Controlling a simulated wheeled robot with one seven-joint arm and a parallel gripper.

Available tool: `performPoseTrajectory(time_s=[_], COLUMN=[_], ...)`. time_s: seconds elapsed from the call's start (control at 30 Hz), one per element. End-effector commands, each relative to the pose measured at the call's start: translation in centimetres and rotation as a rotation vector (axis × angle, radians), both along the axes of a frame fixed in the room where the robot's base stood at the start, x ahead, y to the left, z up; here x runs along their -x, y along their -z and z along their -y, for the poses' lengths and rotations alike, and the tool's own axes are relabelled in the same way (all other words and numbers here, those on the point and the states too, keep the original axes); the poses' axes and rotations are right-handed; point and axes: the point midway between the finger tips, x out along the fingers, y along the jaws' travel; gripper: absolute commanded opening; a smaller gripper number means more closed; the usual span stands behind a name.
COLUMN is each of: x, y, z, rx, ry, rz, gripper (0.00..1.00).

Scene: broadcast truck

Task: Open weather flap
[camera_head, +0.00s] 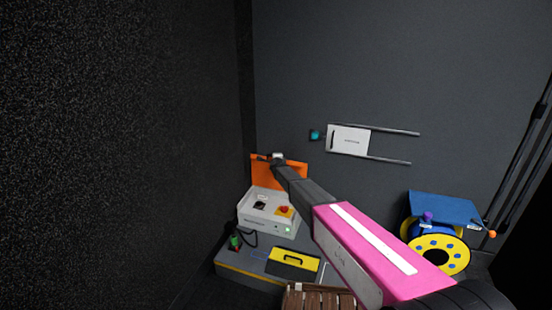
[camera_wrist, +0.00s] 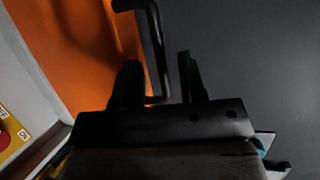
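An orange flap (camera_head: 293,173) stands upright behind a white control box (camera_head: 268,213), against the grey wall. In the wrist view the flap (camera_wrist: 75,45) fills the left side, with a black bent handle (camera_wrist: 158,50) at its right edge. My gripper (camera_head: 278,160) is at the top of the flap in the head view and hides part of it. In the wrist view the fingers of my gripper (camera_wrist: 160,80) are apart, one on each side of the handle's bar. A gap shows between the bar and the right finger. I cannot tell whether the left finger touches the bar.
The box has a red button (camera_head: 284,210) on a yellow plate. A yellow-handled case (camera_head: 293,260) lies in front of it, near a slatted wooden crate (camera_head: 318,300). A white sliding panel (camera_head: 348,140) is on the wall. A yellow cable reel (camera_head: 452,260) stands at right.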

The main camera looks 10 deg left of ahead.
Motion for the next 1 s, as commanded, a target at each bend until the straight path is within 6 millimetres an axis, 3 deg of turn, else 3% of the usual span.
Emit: performPoseTrajectory(time_s=[0.03,0.3,0.47,0.8,0.87,1.0], x=[1.4,6.1,7.1,7.3,7.9,10.8], y=[-0.3,-1.2,-1.3,-1.4,-1.4,-1.5], z=[0.3,1.3,1.5,1.7,2.4,5.5], rx=[0.0,0.0,0.0,0.009,0.031,0.161], ry=[0.0,0.0,0.0,-0.006,-0.022,-0.121], rz=[0.0,0.0,0.0,-0.003,-0.009,-0.052], gripper=[0.38,0.38,0.38,0.38,0.38,0.38])
